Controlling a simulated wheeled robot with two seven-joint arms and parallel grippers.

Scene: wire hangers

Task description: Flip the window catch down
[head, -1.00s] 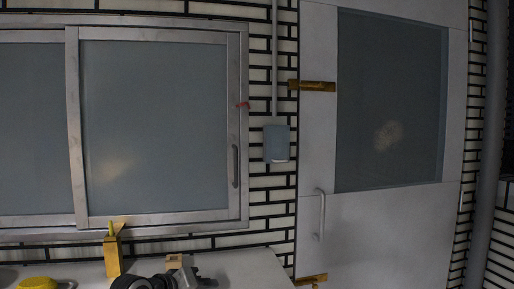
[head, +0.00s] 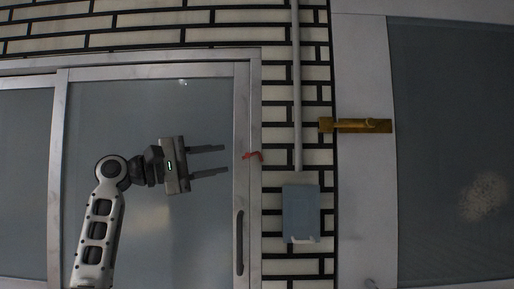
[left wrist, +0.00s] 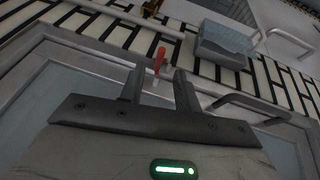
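The window catch (head: 252,156) is a small red lever on the right frame of the sliding window (head: 150,110). It points sideways to the right in the head view. It also shows in the left wrist view as a red lever (left wrist: 159,61) just beyond and between my fingertips. My left gripper (head: 226,159) is open and empty, with its two fingers pointing right at the catch, a short gap away. The left gripper also shows in the left wrist view (left wrist: 158,78). My right gripper is not in either view.
A grey-blue box (head: 300,211) is on the brick wall below a vertical pipe (head: 297,90). A door (head: 360,200) with a brass hinge or bolt (head: 358,125) stands to the right. The window handle (head: 239,242) is below the catch.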

